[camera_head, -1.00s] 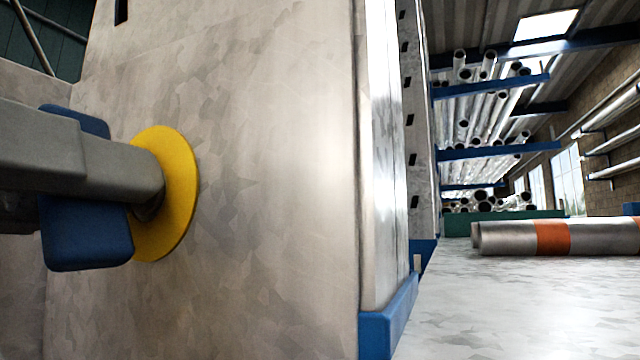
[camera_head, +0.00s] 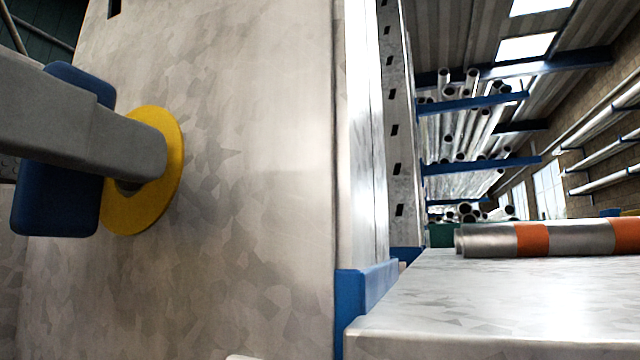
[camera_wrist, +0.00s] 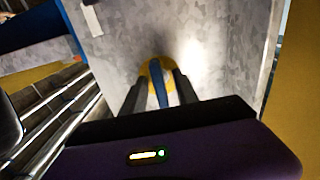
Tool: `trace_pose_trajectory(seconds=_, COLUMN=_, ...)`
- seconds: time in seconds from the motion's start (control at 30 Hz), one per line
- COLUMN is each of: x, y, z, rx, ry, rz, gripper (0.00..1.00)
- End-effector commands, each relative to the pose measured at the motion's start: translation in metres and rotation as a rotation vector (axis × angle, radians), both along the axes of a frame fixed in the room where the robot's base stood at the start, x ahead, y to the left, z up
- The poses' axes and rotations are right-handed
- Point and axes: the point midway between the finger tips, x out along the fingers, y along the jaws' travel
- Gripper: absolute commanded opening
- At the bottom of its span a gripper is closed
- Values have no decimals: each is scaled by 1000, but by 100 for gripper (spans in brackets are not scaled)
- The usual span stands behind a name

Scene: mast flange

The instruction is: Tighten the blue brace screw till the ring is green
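The blue brace screw (camera_head: 58,205) has a flat, wing-like handle and sits on the front of a grey metal mast (camera_head: 255,190). A yellow ring (camera_head: 172,165) lies behind it against the mast. In the head view a grey finger of my gripper crosses in front of the handle and hides its middle. In the wrist view the screw handle (camera_wrist: 158,88) is seen edge-on between the two fingertips of my gripper (camera_wrist: 161,78), with narrow gaps beside it. The ring (camera_wrist: 146,72) shows yellow behind them. The gripper looks open around the handle.
A blue bracket (camera_head: 362,300) sits at the mast's lower right edge. Racks of pipes (camera_head: 470,140) stand in the background.

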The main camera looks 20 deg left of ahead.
Motion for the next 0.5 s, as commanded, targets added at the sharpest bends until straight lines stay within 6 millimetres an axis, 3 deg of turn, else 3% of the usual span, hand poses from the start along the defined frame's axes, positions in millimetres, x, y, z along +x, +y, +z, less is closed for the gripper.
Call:
trace_pose_trajectory(seconds=0.23, x=-8, y=1, z=1, rx=-1, ry=-2, rz=0, gripper=36)
trace_pose_trajectory(seconds=0.5, x=-36, y=3, z=1, rx=-1, ry=-2, rz=2, gripper=36)
